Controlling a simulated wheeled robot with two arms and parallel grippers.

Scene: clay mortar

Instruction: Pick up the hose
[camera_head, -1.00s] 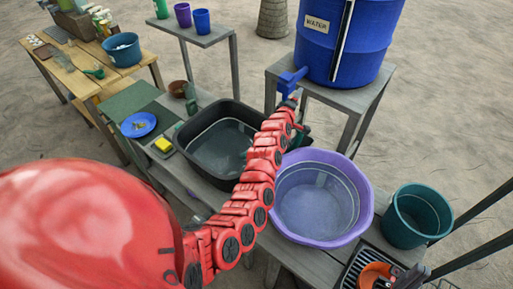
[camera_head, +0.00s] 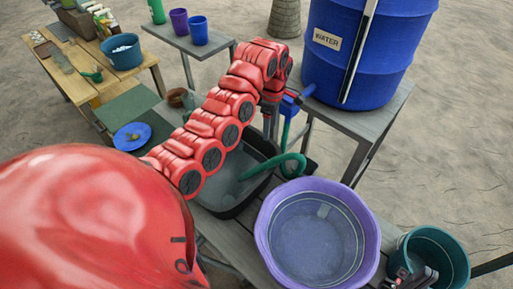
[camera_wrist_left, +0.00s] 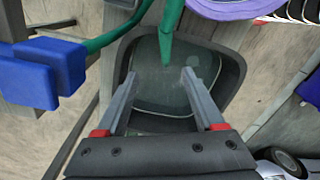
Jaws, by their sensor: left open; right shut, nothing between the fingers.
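The green hose (camera_head: 294,158) hangs from the blue tap (camera_head: 297,94) on the water barrel, bends, and runs into the black basin. In the left wrist view, the hose (camera_wrist_left: 168,32) ends over the basin, just ahead of the gap between my left fingers. My left gripper (camera_wrist_left: 157,78) is open and empty, apart from the hose. In the head view my left gripper (camera_head: 271,122) points down beside the hose near the tap, partly hidden. My right gripper (camera_head: 413,274) is shut and empty at the lower right, by the teal bucket.
The black basin (camera_head: 222,203) holds water. A purple basin (camera_head: 262,232) with water stands to its right. The blue water barrel (camera_head: 340,75) stands on a grey stand (camera_head: 385,97). A teal bucket (camera_head: 452,250) is at the lower right. A blue plate (camera_head: 121,141) lies at the left.

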